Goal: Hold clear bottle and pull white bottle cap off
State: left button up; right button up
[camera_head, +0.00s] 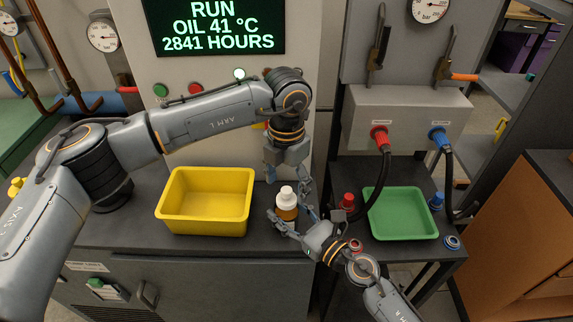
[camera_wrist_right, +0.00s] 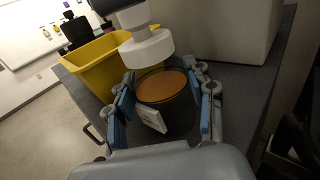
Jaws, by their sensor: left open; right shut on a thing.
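The clear bottle (camera_head: 287,214) holds amber-brown liquid and stands upright at the front of the dark bench, right of the yellow bin. Its stepped white cap (camera_head: 286,196) is on top. My right gripper (camera_head: 289,213) comes in from the lower right and is shut around the bottle's body. In the right wrist view the fingers flank the bottle (camera_wrist_right: 163,88), with a white label between them and the white cap (camera_wrist_right: 146,48) above. My left gripper (camera_head: 287,177) is open, pointing down just above and behind the cap. Contact with the cap cannot be told.
The yellow bin (camera_head: 205,220) stands left of the bottle. A green tray (camera_head: 402,230) lies on the right bench with red and blue fittings around it. Black hoses hang from red (camera_head: 379,136) and blue (camera_head: 438,136) connectors. A gap separates the two benches.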

pick_arm(q)
jog(key=shift+f, duration=1.35)
jog(key=shift+c, duration=0.4)
jog(key=c, duration=1.1)
